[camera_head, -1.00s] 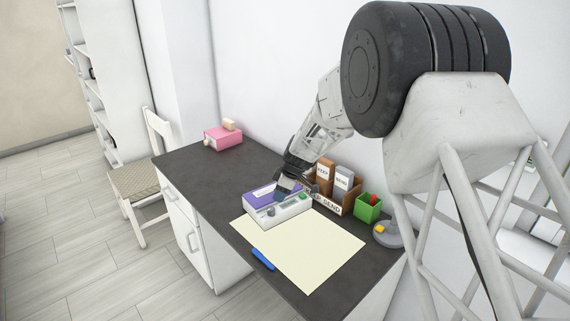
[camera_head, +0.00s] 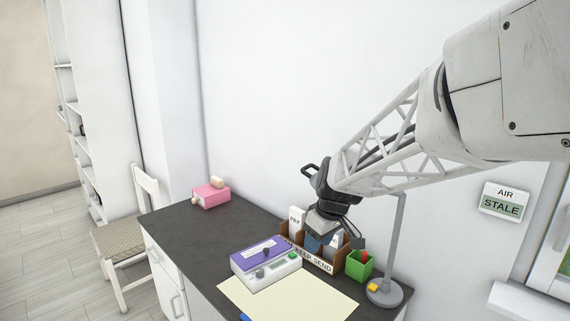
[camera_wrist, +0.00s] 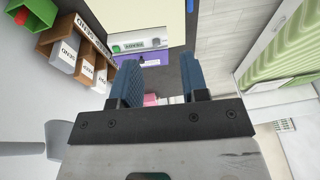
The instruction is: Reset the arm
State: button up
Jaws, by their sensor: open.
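My gripper (camera_head: 318,240) is above the desk, in front of the wooden letter rack and to the right of the purple-and-white device. In the wrist view its two blue fingers (camera_wrist: 161,88) stand wide apart with nothing between them. My arm reaches in from the right in the head view. The gripper hides part of the letter rack (camera_head: 325,264), which is labelled with words including KEEP and SEND. The purple-and-white device (camera_head: 262,254) lies on the desk, apart from the fingers.
The dark desk (camera_head: 170,232) holds a cream sheet (camera_head: 290,297), a green cup (camera_head: 359,266), a grey lamp (camera_head: 385,293) and a pink box (camera_head: 210,197). A chair (camera_head: 120,240) stands left. A wall sign (camera_head: 503,202) reads AIR STALE. Space above the desk's left is free.

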jog(key=s+d+r+m+h, duration=0.1)
jog(key=s+d+m, duration=0.2)
jog(key=s, duration=0.6)
jog(key=s+d+r+m+h, duration=0.1)
jog(key=s+d+m, duration=0.2)
jog(key=s, duration=0.7)
jog(key=s+d+r+m+t, duration=0.1)
jog(key=s+d+m, duration=0.2)
jog(key=s, duration=0.7)
jog(key=shift+s+d+h, duration=0.2)
jog(key=shift+d+h, duration=0.2)
jog(key=shift+d, duration=0.25)
